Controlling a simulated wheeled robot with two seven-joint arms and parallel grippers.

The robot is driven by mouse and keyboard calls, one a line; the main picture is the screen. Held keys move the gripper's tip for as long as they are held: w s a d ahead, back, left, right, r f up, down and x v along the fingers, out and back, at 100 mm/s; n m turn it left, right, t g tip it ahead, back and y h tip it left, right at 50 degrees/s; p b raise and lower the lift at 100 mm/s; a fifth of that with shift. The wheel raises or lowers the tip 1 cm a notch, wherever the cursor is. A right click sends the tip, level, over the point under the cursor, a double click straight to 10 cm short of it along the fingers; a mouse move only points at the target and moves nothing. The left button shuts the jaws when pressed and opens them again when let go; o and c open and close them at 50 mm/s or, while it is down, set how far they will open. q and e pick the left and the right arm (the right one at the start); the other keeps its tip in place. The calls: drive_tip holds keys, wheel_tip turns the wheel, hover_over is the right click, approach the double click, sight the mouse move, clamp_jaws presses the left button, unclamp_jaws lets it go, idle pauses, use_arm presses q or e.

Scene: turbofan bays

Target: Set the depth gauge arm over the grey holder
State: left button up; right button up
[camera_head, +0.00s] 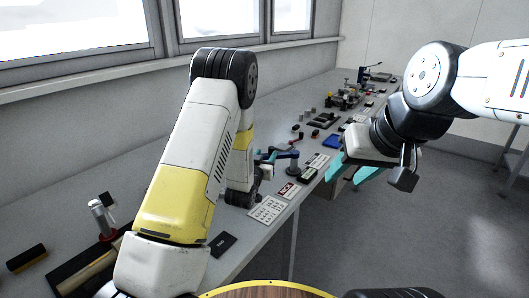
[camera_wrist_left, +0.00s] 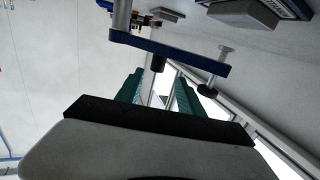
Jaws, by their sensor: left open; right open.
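The depth gauge arm (camera_wrist_left: 180,53) is a blue bar in the left wrist view, with an upright post at its left end, a black knob under it and a metal screw with a black foot at its right end. In the head view it appears as a small blue arm (camera_head: 284,152) on the bench. My left gripper (camera_wrist_left: 157,84) is open, its two green fingers pointing toward the bar near the black knob. Contact cannot be told. In the head view its fingers (camera_head: 264,154) are partly hidden by my forearm. My right gripper (camera_head: 351,170) is open and empty beside the bench's front edge. I cannot pick out the grey holder with certainty.
The long grey bench (camera_head: 266,238) runs along the windowed wall. Several tools crowd the far end. The floor (camera_head: 400,240) at right is open.

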sight(271, 151)
use_arm(q)
drive_tip(key=shift+t+h, duration=0.3)
drive_tip(key=shift+h, duration=0.1)
drive_tip(key=x, duration=0.3)
drive_tip(key=f+x, duration=0.1)
drive_tip(key=x, duration=0.2)
drive_tip(key=shift+w+d+f, duration=0.2)
drive_tip(key=shift+w+d, duration=0.1)
clamp_jaws()
idle(1.0)
